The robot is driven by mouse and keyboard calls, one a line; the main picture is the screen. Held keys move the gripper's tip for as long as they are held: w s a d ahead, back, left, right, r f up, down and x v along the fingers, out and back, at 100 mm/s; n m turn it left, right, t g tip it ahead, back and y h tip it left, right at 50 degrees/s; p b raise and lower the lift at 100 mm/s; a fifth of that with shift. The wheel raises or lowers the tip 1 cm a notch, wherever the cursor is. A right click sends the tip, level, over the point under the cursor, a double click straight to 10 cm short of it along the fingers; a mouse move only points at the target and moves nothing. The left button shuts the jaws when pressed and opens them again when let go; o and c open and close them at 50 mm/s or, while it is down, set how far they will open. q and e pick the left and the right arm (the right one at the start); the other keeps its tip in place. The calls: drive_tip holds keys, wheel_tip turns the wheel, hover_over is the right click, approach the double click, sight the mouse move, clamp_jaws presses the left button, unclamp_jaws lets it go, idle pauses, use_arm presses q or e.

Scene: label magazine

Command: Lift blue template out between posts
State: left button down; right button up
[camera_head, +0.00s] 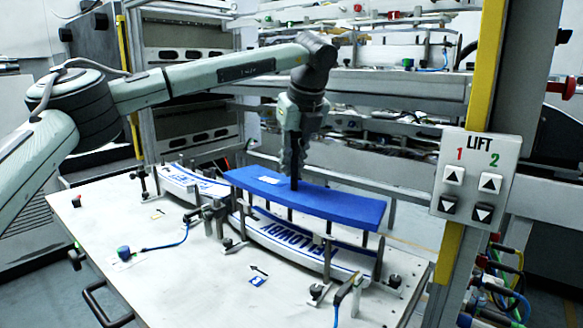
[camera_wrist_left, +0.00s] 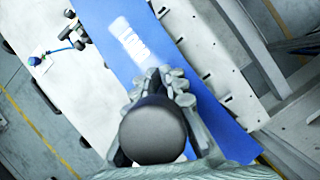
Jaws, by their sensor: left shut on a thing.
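The long blue template (camera_head: 335,204) is slightly curved and lies roughly level above a white curved piece with blue lettering (camera_head: 310,251). Dark upright posts (camera_head: 390,212) stand around it, at its right end and along its sides. My left gripper (camera_head: 294,180) points down over the template's middle, shut on its dark upright handle. In the left wrist view, the blue template (camera_wrist_left: 190,42) runs diagonally under the fingers (camera_wrist_left: 160,84), and a round dark knob hides part of it. My right gripper is not in view.
The white table (camera_head: 180,282) carries clamps, small fittings and a blue-capped fitting with a cable (camera_head: 124,253). A second lettered white piece (camera_head: 192,186) lies left of the template. A yellow-striped column with a LIFT button panel (camera_head: 475,178) stands at right. The table's front left is mostly clear.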

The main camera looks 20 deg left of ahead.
use_arm(q)
drive_tip(key=shift+r, duration=1.55)
drive_tip(key=shift+f, duration=0.1)
